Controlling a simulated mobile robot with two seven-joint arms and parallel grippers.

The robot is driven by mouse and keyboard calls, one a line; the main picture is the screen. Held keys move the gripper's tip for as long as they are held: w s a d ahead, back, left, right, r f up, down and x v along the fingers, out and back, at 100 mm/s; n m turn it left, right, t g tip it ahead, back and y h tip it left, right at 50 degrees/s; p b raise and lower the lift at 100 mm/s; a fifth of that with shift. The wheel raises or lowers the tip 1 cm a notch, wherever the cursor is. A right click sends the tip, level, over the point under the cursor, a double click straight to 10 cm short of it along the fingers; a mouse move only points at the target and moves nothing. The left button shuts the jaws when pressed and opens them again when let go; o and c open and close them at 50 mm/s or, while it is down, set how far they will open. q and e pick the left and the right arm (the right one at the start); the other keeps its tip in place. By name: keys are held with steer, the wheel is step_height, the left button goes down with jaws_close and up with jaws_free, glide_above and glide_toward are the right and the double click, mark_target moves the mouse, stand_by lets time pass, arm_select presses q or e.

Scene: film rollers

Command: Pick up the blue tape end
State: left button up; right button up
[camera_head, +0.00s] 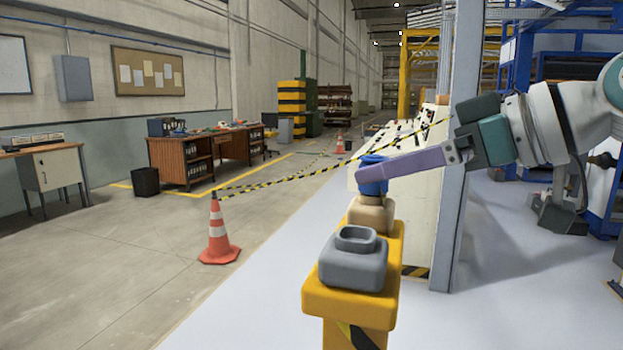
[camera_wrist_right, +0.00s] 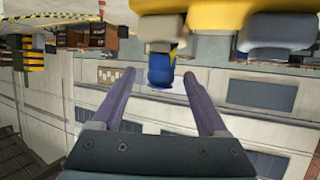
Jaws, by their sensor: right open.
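The blue tape end (camera_head: 371,187) stands upright on a tan base on a yellow post. My right gripper (camera_head: 389,173) reaches in from the right, its purple fingers roughly level, and overlaps the blue piece in the head view. In the right wrist view, which looks upside down, the blue tape end (camera_wrist_right: 160,72) shows between the two fingertips of my open right gripper (camera_wrist_right: 159,78), with a gap on each side. I cannot tell exactly how deep it sits between them. My left gripper is not in view.
The yellow post (camera_head: 315,298) also carries a grey block (camera_head: 350,268) with a raised collar, nearer me than the tan base (camera_head: 368,216). A grey column (camera_head: 456,230) and a pale control desk (camera_head: 418,225) stand close behind. Striped tape (camera_head: 290,178) runs from an orange cone (camera_head: 218,240).

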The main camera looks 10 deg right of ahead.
mark_target(354, 197)
steer(key=p+x, duration=0.1)
steer(key=x, duration=0.4)
steer(key=shift+w+a+f, duration=0.15)
steer(key=shift+w+a, duration=0.05)
steer(key=shift+a, duration=0.05)
steer(key=shift+c, duration=0.3)
jaws_close()
